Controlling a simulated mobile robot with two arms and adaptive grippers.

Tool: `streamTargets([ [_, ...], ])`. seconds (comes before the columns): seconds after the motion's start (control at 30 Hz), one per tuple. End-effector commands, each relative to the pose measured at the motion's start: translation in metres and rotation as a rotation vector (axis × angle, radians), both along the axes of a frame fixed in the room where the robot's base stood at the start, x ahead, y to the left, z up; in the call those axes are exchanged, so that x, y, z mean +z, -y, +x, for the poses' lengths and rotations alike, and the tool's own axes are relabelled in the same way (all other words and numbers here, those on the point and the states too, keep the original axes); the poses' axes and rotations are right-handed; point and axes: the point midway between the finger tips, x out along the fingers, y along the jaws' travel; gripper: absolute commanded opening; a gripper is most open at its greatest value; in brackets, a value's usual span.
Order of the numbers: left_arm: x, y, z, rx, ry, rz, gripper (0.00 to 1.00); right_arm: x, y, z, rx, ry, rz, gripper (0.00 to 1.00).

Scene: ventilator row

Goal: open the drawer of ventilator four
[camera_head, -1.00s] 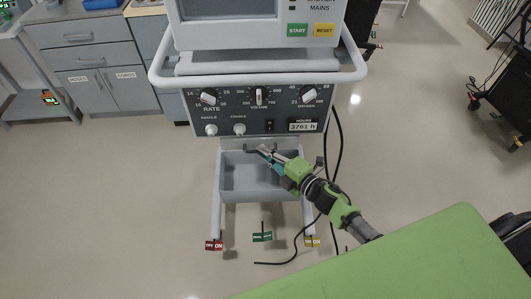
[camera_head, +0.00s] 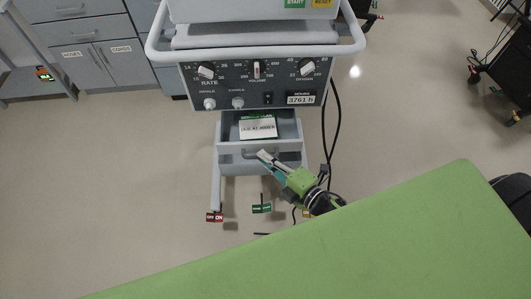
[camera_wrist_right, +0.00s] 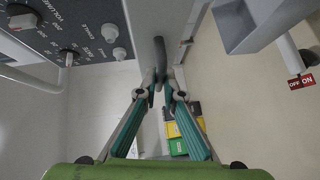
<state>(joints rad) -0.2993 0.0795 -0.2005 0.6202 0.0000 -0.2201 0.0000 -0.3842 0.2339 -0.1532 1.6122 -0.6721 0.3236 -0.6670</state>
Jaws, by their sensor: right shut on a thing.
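The ventilator (camera_head: 257,82) stands ahead, with dials and an hours readout of 3761 h on its grey panel. Its drawer (camera_head: 290,146) below the panel is pulled out, and a white printed card with a green edge (camera_head: 258,127) shows inside. My right gripper (camera_head: 263,156) is at the drawer's front, shut on its dark handle (camera_wrist_right: 160,58). In the right wrist view the two fingertips (camera_wrist_right: 160,90) close around the handle's end. Yellow, green and dark items (camera_wrist_right: 182,128) show beyond the fingers. My left gripper is not in view.
A green surface (camera_head: 330,245) fills the lower front. Dark cables (camera_head: 336,130) hang at the ventilator's right. Small ON/OFF tags (camera_head: 214,217) are at its feet. Grey cabinets (camera_head: 95,60) stand at the back left. The floor at left is clear.

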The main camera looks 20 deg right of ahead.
Motion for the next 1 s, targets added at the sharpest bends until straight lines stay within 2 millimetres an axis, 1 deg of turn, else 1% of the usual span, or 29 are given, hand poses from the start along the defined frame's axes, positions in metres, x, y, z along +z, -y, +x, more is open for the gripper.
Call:
streamTargets([
  [0.1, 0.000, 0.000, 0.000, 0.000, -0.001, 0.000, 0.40, -0.001, 0.000, 0.000, 0.000, -0.002, -0.001, 0.00],
  [0.13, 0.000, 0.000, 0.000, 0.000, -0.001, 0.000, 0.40, -0.001, 0.000, 0.000, 0.000, -0.002, -0.001, 0.13],
  [0.17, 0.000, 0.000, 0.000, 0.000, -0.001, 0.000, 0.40, -0.001, 0.000, 0.000, 0.000, -0.002, -0.001, 0.21],
  [0.2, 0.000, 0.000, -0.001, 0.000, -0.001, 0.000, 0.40, -0.001, 0.000, 0.000, 0.000, -0.002, -0.001, 0.25],
  [0.43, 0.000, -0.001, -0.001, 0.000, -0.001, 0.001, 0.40, 0.000, 0.000, 0.001, -0.001, -0.001, -0.001, 0.25],
  [0.57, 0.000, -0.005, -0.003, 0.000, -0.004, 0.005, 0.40, 0.000, 0.001, -0.002, -0.001, -0.001, -0.001, 0.25],
  [0.67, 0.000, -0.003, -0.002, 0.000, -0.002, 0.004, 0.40, 0.001, 0.005, -0.010, -0.001, -0.002, -0.001, 0.25],
  [0.73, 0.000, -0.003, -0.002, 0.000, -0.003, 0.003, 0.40, 0.002, 0.010, -0.021, -0.001, -0.003, -0.003, 0.25],
  [1.0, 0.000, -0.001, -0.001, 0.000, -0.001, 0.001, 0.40, 0.010, 0.032, -0.074, -0.001, -0.005, -0.001, 0.25],
])
